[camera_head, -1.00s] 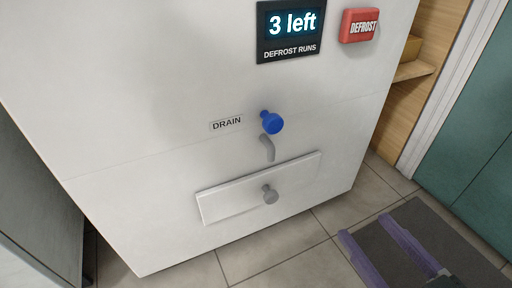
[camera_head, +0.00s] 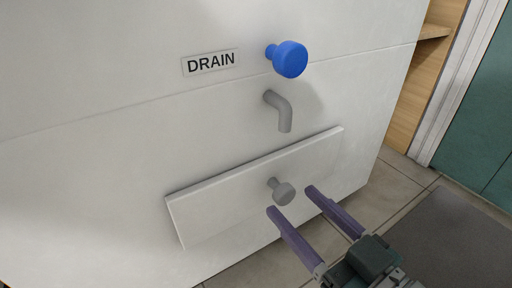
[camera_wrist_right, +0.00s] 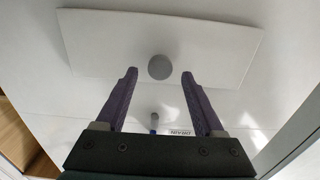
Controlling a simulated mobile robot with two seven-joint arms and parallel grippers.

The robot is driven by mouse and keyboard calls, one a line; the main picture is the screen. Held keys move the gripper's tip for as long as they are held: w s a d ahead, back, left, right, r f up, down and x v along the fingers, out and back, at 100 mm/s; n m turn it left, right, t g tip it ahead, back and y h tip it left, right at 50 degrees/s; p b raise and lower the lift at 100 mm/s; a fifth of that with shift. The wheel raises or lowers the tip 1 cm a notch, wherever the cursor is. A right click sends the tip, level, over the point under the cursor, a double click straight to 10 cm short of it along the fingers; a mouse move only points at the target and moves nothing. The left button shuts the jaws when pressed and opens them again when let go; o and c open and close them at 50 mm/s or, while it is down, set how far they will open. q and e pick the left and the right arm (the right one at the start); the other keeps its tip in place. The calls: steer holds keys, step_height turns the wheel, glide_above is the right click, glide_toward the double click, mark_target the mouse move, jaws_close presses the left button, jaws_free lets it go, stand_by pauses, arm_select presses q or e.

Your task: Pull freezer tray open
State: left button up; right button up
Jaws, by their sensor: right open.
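The freezer tray (camera_head: 225,203) is a flat white front panel low on the white freezer. It sits closed against the freezer face. A round grey knob (camera_head: 284,192) sticks out from its middle; the knob also shows in the right wrist view (camera_wrist_right: 160,67). My right gripper (camera_head: 290,199) has two purple fingers spread open, with tips close to the knob and nothing held. In the right wrist view (camera_wrist_right: 159,75) the knob lies between the fingertips, slightly beyond them. I cannot tell whether either finger touches it. My left gripper is not in view.
A blue knob (camera_head: 290,59) and a grey spout (camera_head: 279,110) stick out above the tray, beside a DRAIN label (camera_head: 210,63). A dark mat (camera_head: 445,240) lies on the tiled floor at right. A wooden shelf unit (camera_head: 420,85) stands behind.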

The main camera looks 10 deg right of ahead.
steer(key=x, duration=0.2)
steer(key=shift+w+a+b, duration=0.1)
steer(key=shift+w+b, duration=0.2)
steer(key=shift+b, duration=0.05)
steer(key=shift+s, duration=0.25)
steer(key=shift+c, duration=0.2)
steer(key=shift+w, duration=0.15)
steer(key=c, duration=0.4)
jaws_close()
